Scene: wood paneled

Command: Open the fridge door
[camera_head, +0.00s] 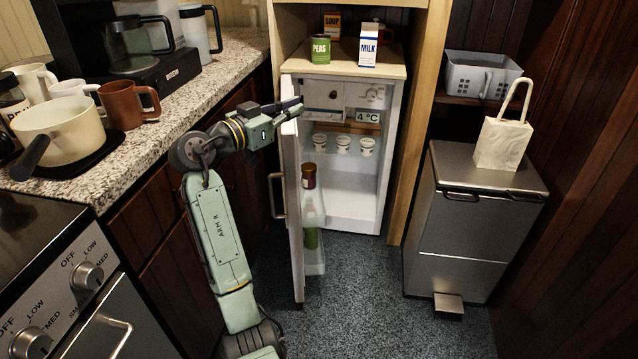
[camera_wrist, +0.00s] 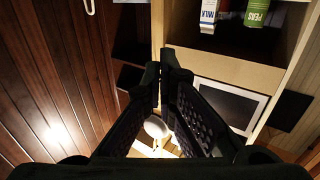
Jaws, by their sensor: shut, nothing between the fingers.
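The small white fridge (camera_head: 352,190) stands in a wooden alcove, and its interior is exposed. Its door (camera_head: 291,200) stands swung out towards me on the left, seen nearly edge-on, with a bar handle (camera_head: 277,195) on its left outer face. Bottles sit in the door's inner shelf. My gripper (camera_head: 297,106) is at the top of the door, its fingers pointing right across the upper edge; I cannot tell whether they touch it. In the wrist view my gripper (camera_wrist: 164,68) shows its dark fingers together at the tips with nothing between them.
A granite counter (camera_head: 235,62) with pots and mugs runs along the left, above dark cabinets. A steel bin (camera_head: 462,220) with a white bag (camera_head: 503,143) stands at right. A peas can (camera_head: 320,49) and milk carton (camera_head: 368,46) stand above the fridge. The floor (camera_head: 365,290) ahead is clear.

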